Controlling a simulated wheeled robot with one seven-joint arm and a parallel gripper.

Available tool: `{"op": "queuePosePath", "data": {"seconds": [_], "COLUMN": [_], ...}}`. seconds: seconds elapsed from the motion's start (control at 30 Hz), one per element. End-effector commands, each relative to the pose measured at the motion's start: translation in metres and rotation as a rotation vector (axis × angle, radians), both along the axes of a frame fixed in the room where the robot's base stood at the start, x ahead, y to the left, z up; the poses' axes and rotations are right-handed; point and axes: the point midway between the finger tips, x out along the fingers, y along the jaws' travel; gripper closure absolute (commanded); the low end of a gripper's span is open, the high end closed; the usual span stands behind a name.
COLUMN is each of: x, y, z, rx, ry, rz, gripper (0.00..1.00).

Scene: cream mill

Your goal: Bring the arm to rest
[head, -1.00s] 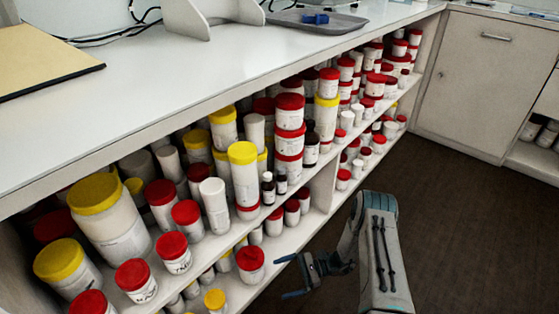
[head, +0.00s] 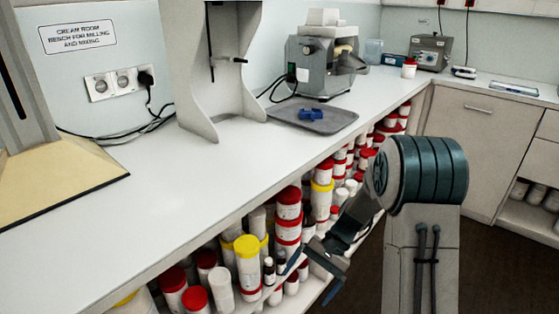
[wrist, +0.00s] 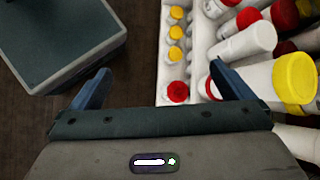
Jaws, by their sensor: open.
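My gripper (head: 318,268) is in the lower middle of the head view, in front of the open shelves under the bench. It hangs at the end of my arm, below the level of the bench top. In the wrist view its two blue-grey fingers (wrist: 162,88) stand wide apart with nothing between them. Beyond the fingers are white tubs with red and yellow lids (wrist: 297,78) on the shelves. The right finger overlaps them in that view; I cannot tell how close they are.
The long white bench (head: 190,190) bears a grey tray with a blue item (head: 312,118), a grey mill machine (head: 320,66) and a white stand (head: 215,70). Packed tubs (head: 288,215) fill the shelves below. Dark floor (head: 490,265) lies clear to the right, before pale cabinets (head: 480,140).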

Motion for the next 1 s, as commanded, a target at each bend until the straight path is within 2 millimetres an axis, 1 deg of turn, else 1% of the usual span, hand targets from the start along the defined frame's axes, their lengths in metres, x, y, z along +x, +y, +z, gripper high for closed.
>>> {"op": "queuePosePath", "data": {"seconds": [0.03,0.07,0.1,0.3,0.5,0.7,0.8,0.9,1.0], "x": [-0.006,-0.010,-0.014,-0.041,-0.071,-0.102,-0.118,-0.131,-0.141], "y": [-0.003,-0.005,-0.008,-0.022,-0.036,-0.052,-0.059,-0.066,-0.071], "z": [0.033,0.045,0.061,0.136,0.204,0.265,0.292,0.314,0.329], "rx": [-0.027,-0.044,-0.064,-0.171,-0.274,-0.379,-0.429,-0.476,-0.511], "ry": [-0.041,-0.062,-0.089,-0.233,-0.379,-0.528,-0.602,-0.670,-0.722], "rz": [0.022,0.035,0.053,0.132,0.207,0.275,0.306,0.333,0.354], "gripper": [0.00,0.00,0.00,0.00,0.00,0.00,0.00,0.00,0.00]}}
